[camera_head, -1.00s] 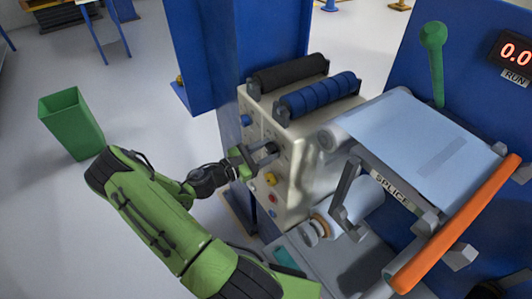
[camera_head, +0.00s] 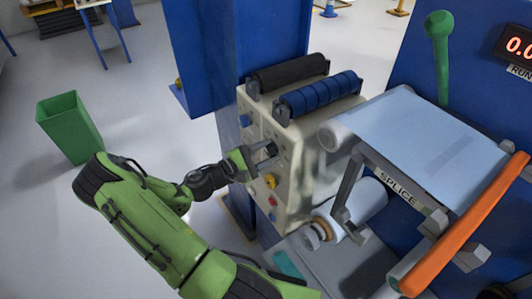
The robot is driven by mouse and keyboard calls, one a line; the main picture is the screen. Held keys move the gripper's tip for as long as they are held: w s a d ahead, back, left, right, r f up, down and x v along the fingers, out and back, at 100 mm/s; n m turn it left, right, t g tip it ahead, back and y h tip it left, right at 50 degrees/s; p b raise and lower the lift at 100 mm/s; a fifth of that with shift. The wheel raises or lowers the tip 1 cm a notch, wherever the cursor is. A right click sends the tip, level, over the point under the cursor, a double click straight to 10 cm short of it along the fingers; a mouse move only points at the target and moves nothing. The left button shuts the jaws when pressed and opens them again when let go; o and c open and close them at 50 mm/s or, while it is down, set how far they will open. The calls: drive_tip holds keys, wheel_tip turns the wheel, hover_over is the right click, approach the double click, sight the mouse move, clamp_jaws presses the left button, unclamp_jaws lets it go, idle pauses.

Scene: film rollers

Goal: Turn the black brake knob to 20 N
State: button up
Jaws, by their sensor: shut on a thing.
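The black brake knob (camera_head: 270,149) sticks out of the front panel of the cream control box (camera_head: 297,190). My gripper (camera_head: 257,156) is at the panel, shut on this knob, and its fingers and hand cover part of it. My green arm reaches up to it from the lower left. The knob's scale and pointer are too small to read here.
The panel also bears a blue knob (camera_head: 245,121), a yellow knob (camera_head: 270,181) and a red button (camera_head: 269,200). Black (camera_head: 290,72) and blue (camera_head: 320,94) rollers lie on top. A splice table with an orange bar (camera_head: 463,226) stands right. A green bin (camera_head: 70,127) stands left on open floor.

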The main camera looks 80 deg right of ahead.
drive_tip(key=o, duration=1.1)
drive_tip(key=shift+c, duration=0.2)
drive_tip(key=v, duration=1.6)
drive_tip(key=shift+d, duration=0.1)
